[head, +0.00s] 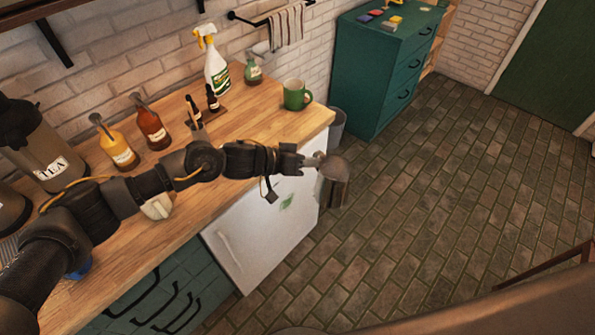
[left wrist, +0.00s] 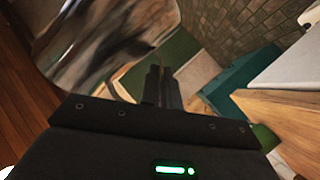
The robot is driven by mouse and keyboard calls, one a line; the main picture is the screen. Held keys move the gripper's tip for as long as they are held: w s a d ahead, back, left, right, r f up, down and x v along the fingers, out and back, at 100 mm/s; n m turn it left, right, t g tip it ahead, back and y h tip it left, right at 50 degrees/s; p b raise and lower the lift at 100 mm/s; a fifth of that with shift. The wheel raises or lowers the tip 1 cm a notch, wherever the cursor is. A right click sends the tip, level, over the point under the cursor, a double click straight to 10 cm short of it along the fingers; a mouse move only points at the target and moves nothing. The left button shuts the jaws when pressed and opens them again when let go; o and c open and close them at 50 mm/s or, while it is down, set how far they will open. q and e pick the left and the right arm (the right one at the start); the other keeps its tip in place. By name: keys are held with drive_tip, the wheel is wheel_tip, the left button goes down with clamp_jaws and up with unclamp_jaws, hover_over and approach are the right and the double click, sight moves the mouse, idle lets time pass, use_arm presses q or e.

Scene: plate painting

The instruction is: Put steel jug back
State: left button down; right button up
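The steel jug (head: 334,182) hangs in the air past the front right corner of the wooden counter, over the floor. It looks tilted, and its inside is not clear to see. My left gripper (head: 313,161) is at the jug's upper side and appears shut on it, likely at the handle. In the left wrist view the shiny jug (left wrist: 105,35) fills the upper left, and the fingers of my left gripper (left wrist: 163,88) are close together beside it. The exact grip is partly hidden. My right gripper is in neither view.
On the wooden counter (head: 255,128) stand a green mug (head: 295,96), a spray bottle (head: 217,72), amber and yellow bottles (head: 152,130) and a tea dispenser (head: 50,150). A white fridge (head: 262,235) is below. A teal cabinet (head: 380,75) stands behind a grey bin (head: 336,127).

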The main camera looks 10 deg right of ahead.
use_arm(q)
drive_tip(key=w+a+r+n+t+y+b, duration=0.35)
drive_tip(key=a+r+n+t+y, duration=0.2)
drive_tip(key=r+n+t, duration=0.4)
drive_tip(key=a+r+n+t+y+b, duration=0.1)
drive_tip(key=a+r+n+t+y, duration=0.2)
drive_tip(key=a+n+y, duration=0.4)
drive_tip(key=a+r+y, duration=0.1)
drive_tip(key=a+y, duration=0.1)
drive_tip(key=a, duration=0.5)
drive_tip(key=shift+a+r+n+t, duration=0.15)
drive_tip(key=shift+a+n+t, duration=0.2)
drive_tip(key=shift+a, duration=0.05)
